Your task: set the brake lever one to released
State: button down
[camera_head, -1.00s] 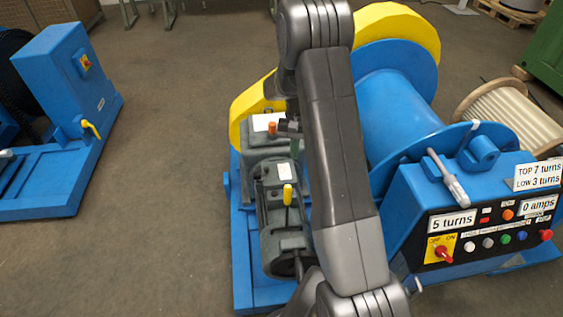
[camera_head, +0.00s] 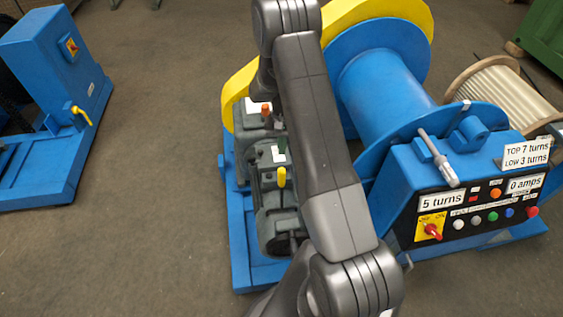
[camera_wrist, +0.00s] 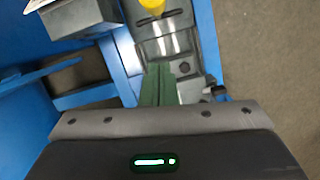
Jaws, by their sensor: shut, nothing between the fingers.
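A lever with a yellow grip (camera_head: 282,177) stands up from the grey motor (camera_head: 268,205) on the blue winch frame. A lever with an orange knob (camera_head: 266,109) stands behind it on the grey gearbox. I cannot read a label saying which is brake lever one. In the wrist view my gripper (camera_wrist: 158,72) has its green fingers together and empty over the grey motor housing. A yellow grip (camera_wrist: 152,5) shows at the top edge there, apart from the fingertips. In the head view my arm hides most of the gripper.
A blue drum (camera_head: 385,95) and a control box (camera_head: 425,190) with buttons, a red switch and a grey-handled lever (camera_head: 438,158) are to the right. Another blue machine (camera_head: 45,80) with a yellow handle (camera_head: 81,115) is on the left. Floor (camera_head: 150,170) between them is clear.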

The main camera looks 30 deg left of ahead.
jog(key=s+d+f+p, duration=0.1)
jog(key=s, duration=0.1)
jog(key=s+d+f+p, duration=0.1)
jog(key=s+f, duration=0.1)
jog(key=shift+s+d+f, duration=0.1)
jog(key=shift+d+f, duration=0.05)
jog(key=shift+d, duration=0.05)
dwell(0.3)
